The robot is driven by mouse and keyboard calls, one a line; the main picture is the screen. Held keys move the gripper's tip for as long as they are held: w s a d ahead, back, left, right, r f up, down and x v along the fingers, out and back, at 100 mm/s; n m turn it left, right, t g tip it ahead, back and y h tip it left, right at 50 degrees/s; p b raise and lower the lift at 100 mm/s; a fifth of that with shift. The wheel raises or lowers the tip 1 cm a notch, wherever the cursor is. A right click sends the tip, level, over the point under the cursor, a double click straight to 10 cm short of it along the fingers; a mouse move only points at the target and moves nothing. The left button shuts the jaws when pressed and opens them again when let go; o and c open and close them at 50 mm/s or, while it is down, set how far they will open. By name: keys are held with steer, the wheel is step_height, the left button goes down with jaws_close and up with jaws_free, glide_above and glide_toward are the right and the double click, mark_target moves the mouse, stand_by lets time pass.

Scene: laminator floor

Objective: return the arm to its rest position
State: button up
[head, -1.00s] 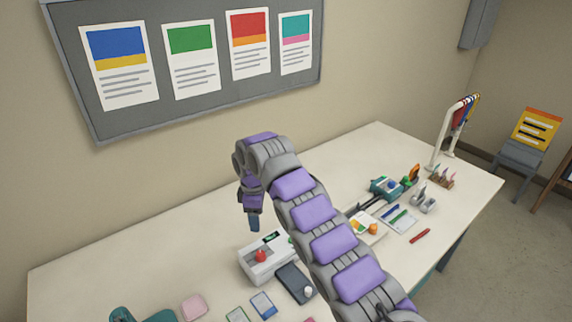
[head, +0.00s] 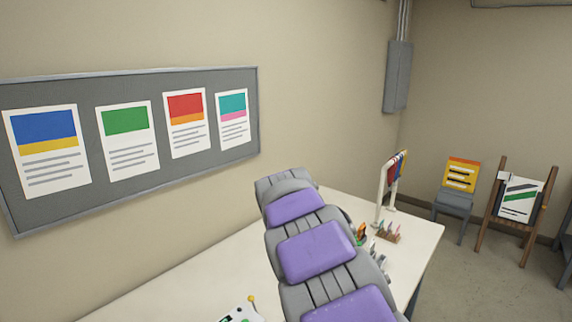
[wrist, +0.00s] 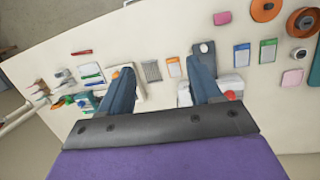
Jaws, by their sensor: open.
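My arm (head: 315,245) rises from the lower edge of the head view and reaches over the white table (head: 215,265). Its far end bends away, and my gripper is hidden there. In the wrist view my gripper (wrist: 161,66) shows two blue-grey fingers spread wide apart with nothing held between them. The fingers are seen against the white table top, above its objects. A white box with a red button (wrist: 230,95) shows beside the right finger.
In the wrist view, cards (wrist: 241,54), a pink pad (wrist: 292,77) and orange rolls (wrist: 302,22) lie on the table. A rack with coloured strips (head: 392,180) stands at its far end. A grey board with posters (head: 130,145) hangs on the wall. A chair (head: 455,195) and easel (head: 515,210) stand beyond.

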steer(key=s+d+r+m, duration=0.2)
steer(key=s+d+m, duration=0.1)
steer(key=s+d, duration=0.4)
steer(key=s+d+f+m+y+b, duration=0.1)
steer(key=s+f+m, duration=0.2)
steer(key=s, duration=1.2)
steer(key=s+d+f+m+g+y, duration=0.1)
steer(key=s+f, duration=0.4)
steer(key=s, duration=1)
steer(key=shift+s+m+g+y+b, duration=0.3)
steer(key=shift+m+y+b, duration=0.1)
steer(key=shift+m, duration=0.5)
steer(key=shift+w+d, duration=0.1)
steer(key=shift+w, duration=0.05)
steer(key=shift+c, duration=0.3)
